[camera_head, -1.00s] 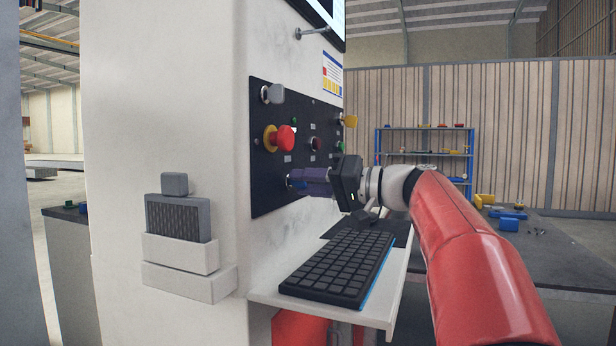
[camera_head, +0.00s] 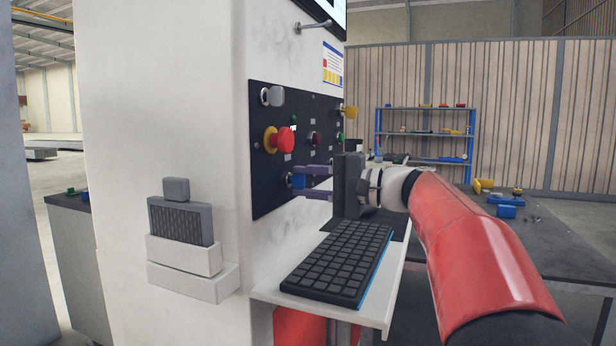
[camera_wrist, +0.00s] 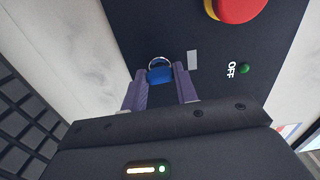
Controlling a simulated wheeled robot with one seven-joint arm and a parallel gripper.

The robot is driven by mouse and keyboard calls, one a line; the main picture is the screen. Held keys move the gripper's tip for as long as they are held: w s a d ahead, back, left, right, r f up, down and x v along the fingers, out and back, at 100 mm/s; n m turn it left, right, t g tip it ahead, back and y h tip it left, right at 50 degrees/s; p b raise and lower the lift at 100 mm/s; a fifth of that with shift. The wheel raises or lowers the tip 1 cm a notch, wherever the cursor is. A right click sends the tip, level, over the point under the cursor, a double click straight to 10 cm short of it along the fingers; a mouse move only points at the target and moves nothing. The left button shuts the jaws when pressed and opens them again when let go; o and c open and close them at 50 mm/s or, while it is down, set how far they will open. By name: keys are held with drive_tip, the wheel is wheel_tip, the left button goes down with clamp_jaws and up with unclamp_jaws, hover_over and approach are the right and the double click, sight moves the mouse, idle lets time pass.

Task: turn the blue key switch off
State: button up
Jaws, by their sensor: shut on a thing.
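The blue key switch (camera_head: 298,181) sits low on the black control panel (camera_head: 263,200), below the red emergency button. It also shows in the wrist view (camera_wrist: 160,74), with a silver ring around its base. My gripper (camera_head: 301,182) is at the panel, its purple fingers one on each side of the blue key. In the wrist view my gripper (camera_wrist: 164,78) is shut on the key. An "OFF" label (camera_wrist: 231,69) and a green lamp (camera_wrist: 244,69) are to the right of the key in that view.
A keyboard (camera_head: 335,264) lies on a shelf below my gripper. A blue rack (camera_head: 425,108) stands behind.

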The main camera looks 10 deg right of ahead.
idle(0.4)
drive_tip(key=o, duration=1)
drive_tip(key=shift+d, duration=0.1)
drive_tip(key=v, duration=0.7)
drive_tip(key=shift+s+d+b, duration=0.25)
drive_tip(key=shift+b, duration=0.05)
